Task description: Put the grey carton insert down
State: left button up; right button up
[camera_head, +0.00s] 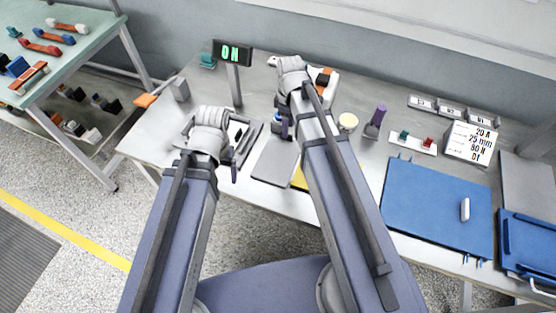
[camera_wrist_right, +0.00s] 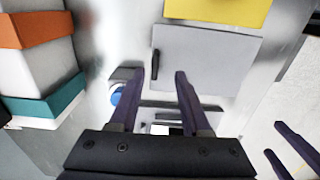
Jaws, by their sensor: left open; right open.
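A dark grey slotted piece (camera_head: 247,143), which looks like the grey carton insert, lies on the table beside a flat light grey panel (camera_head: 274,161). In the right wrist view the slotted piece (camera_wrist_right: 182,106) shows partly between and beyond the fingers. My right gripper (camera_wrist_right: 155,75) is open, with nothing visibly clamped between its fingers. In the head view its arm hides most of it. My left gripper (camera_head: 212,152) is open to the left of the slotted piece, and its fingers (camera_wrist_right: 291,150) also show in the right wrist view. Whether either gripper touches the piece is unclear.
An ON display (camera_head: 232,54) stands behind the grippers. An orange, white and teal block (camera_wrist_right: 42,70) is close to my right gripper. A yellow piece (camera_wrist_right: 218,10) lies beyond the panel. A blue panel (camera_head: 436,207) and white label block (camera_head: 471,143) are right.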

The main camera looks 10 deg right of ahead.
pick_arm(q)
jog(key=shift+f, duration=0.1)
pick_arm(e)
jog(key=shift+f, duration=0.1)
pick_arm(q)
notch_tip(320, 180, down, 5)
jog(key=b, duration=0.5)
jog(key=shift+f, duration=0.1)
pick_arm(e)
jog(key=f, duration=0.3)
jog(key=w+f, duration=0.1)
jog(key=f, duration=0.1)
grip_shut()
jog(key=shift+s, duration=0.1)
